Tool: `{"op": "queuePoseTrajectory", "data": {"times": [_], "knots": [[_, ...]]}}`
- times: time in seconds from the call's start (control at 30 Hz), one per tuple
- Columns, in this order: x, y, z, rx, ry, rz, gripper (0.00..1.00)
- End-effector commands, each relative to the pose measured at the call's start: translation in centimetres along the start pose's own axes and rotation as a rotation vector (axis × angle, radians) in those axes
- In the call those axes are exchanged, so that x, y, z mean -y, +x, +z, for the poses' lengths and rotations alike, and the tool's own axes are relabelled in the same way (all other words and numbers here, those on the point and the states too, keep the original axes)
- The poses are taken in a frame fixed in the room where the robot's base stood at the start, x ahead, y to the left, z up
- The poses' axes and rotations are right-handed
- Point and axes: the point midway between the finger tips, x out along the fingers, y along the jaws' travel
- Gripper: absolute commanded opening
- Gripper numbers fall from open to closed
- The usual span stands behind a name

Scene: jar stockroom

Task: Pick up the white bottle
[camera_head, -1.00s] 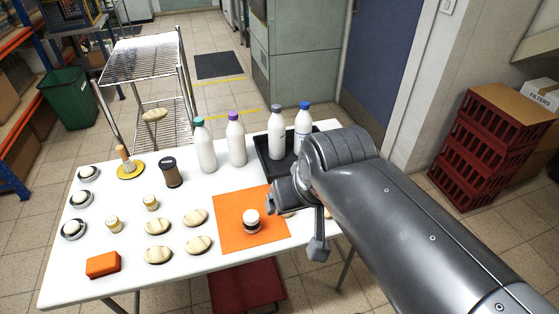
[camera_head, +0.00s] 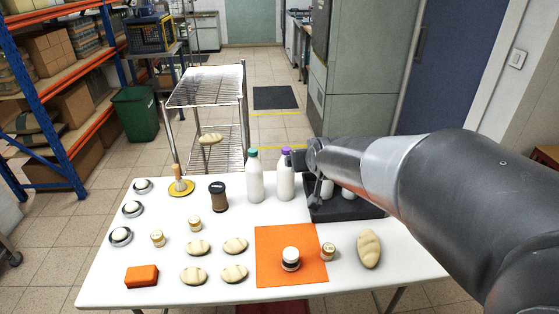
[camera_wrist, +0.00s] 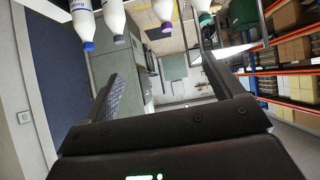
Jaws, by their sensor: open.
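Several white bottles stand at the back of the table. One has a green cap (camera_head: 255,178) and one a purple cap (camera_head: 286,177). Two more stand in a black tray, their upper parts hidden behind my arm in the head view. The wrist view is upside down and shows the bottles along its top: blue-capped (camera_wrist: 82,22), grey-capped (camera_wrist: 115,20), purple-capped (camera_wrist: 162,12) and green-capped (camera_wrist: 203,8). My gripper (camera_head: 306,173) is at the back right of the table, close to the purple-capped bottle in the picture. In the wrist view its jaws (camera_wrist: 160,68) are open and empty.
The black tray (camera_head: 365,208) stands at the table's back right. A dark-lidded jar (camera_head: 218,198) is left of the bottles. An orange mat (camera_head: 275,244) bears a white-topped jar (camera_head: 290,259). Loaves, small jars and an orange block (camera_head: 142,276) fill the front left. A wire rack (camera_head: 205,96) stands behind.

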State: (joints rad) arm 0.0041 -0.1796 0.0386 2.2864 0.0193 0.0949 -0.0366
Motion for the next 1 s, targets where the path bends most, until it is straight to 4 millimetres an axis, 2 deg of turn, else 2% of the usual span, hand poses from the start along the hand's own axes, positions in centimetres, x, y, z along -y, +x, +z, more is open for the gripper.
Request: {"op": "queuePoseTrajectory", "data": {"times": [0.03,0.23,0.5,0.63,0.8,1.0], "knots": [[0.1,2.0,-0.6,-0.026,-0.002,-0.002,0.86],[0.6,8.6,-3.1,-0.169,-0.006,-0.007,0.86],[1.0,16.9,-4.4,-0.363,-0.003,-0.006,0.86],[1.2,20.6,-4.2,-0.455,0.002,-0.002,0.86],[1.4,25.0,-2.9,-0.576,0.013,0.009,0.86],[1.4,28.6,-0.6,-0.702,0.024,0.027,0.86]]}}
